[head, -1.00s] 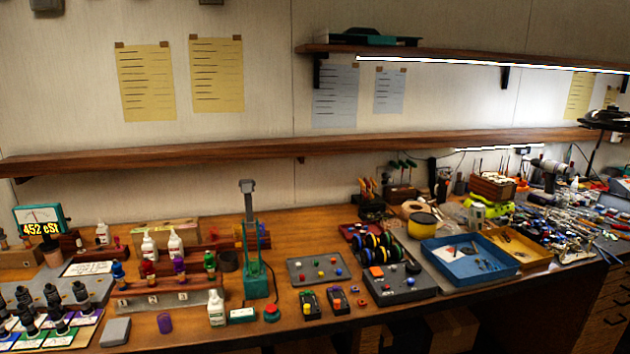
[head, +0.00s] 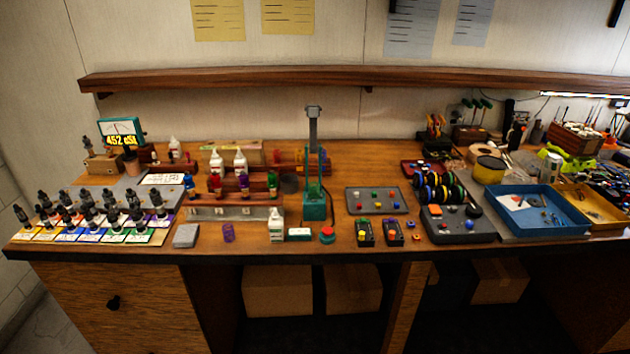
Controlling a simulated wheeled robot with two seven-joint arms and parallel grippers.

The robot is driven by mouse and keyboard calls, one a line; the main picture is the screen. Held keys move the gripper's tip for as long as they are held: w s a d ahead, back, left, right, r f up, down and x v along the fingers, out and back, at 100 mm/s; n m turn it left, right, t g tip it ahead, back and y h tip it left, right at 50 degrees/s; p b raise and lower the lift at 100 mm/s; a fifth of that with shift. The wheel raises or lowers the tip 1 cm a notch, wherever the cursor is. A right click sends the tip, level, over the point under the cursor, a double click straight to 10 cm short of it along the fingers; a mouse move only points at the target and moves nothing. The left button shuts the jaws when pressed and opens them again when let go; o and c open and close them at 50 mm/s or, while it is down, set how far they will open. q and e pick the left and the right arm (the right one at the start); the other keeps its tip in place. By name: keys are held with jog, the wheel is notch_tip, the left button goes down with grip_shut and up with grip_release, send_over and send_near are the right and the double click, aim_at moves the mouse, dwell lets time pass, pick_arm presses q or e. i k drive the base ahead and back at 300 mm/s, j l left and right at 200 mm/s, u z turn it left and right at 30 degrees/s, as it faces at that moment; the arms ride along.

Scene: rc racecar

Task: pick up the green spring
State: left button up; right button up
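A small green upright piece (head: 272,182), which looks like the green spring, stands at the right end of a row of coloured pieces on the stepped wooden rack (head: 205,213). Its coils are too small to make out. Purple (head: 244,183), red (head: 215,184) and blue (head: 189,185) pieces stand to its left. A purple spring (head: 228,232) stands apart on the bench in front of the rack. Neither of my grippers is in view.
White bottles (head: 276,224) stand in front of and behind the row. A green press (head: 314,190) stands close to the right. Black dampers (head: 90,215) fill the left end. A grey block (head: 186,235) lies near the bench's front edge.

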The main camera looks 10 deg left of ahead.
aim_at(317, 186)
jog(key=i+j+z, duration=0.6)
jog(key=i+j, duration=0.1)
jog(key=j, duration=0.05)
